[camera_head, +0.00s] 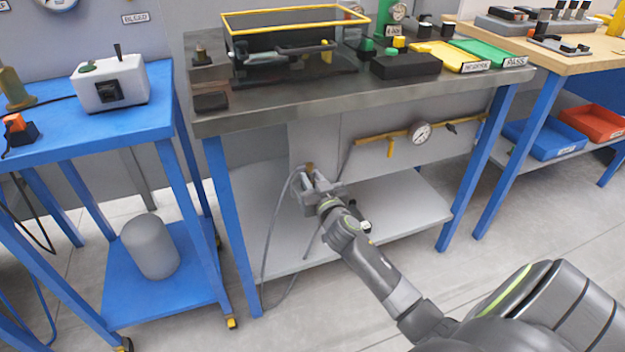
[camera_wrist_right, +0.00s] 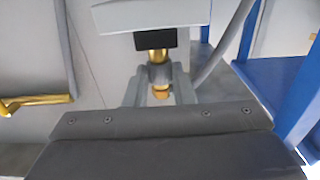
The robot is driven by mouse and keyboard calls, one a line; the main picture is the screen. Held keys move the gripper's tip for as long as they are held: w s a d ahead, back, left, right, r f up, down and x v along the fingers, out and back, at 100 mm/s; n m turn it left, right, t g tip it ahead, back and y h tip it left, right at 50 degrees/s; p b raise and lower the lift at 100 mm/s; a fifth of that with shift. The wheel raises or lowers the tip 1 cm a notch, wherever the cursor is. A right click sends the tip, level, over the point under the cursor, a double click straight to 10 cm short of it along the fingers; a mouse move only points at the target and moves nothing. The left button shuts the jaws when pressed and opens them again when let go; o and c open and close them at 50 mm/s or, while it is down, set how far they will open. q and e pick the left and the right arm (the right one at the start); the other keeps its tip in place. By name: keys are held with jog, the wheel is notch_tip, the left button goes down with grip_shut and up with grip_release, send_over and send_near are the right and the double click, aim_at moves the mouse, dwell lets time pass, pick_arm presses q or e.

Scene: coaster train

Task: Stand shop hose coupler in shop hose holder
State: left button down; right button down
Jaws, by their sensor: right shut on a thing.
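My right gripper (camera_head: 318,186) is shut on the shop hose coupler (camera_head: 310,169), in front of the steel bench and below its top. In the right wrist view the coupler (camera_wrist_right: 159,72) shows brass and grey between the two grey fingers of the gripper (camera_wrist_right: 159,92). A black block (camera_wrist_right: 154,40) is at its far end; I cannot tell whether they are joined. A grey hose (camera_head: 266,225) hangs in a loop beside the gripper. I cannot pick out the hose holder with certainty. My left gripper is not in view.
The steel bench (camera_head: 290,105) has blue legs and a grey lower shelf (camera_head: 400,210). A yellow pipe with a gauge (camera_head: 421,133) runs under its top. A blue cart (camera_head: 150,122) with a white box stands left. Grey floor is open in front.

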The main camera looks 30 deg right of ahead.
jog(key=shift+r+p, duration=0.8)
jog(key=shift+r, duration=0.35)
jog(key=shift+b, duration=0.45)
dwell(1.1)
jog(key=shift+f+b, duration=1.55)
jog(key=shift+b, duration=0.1)
dwell(0.4)
jog(key=c, duration=1.1)
grip_release()
jog(key=shift+c, duration=0.2)
jog(key=v, duration=1.7)
jog(key=shift+s+p, duration=0.2)
jog(key=shift+p, duration=0.1)
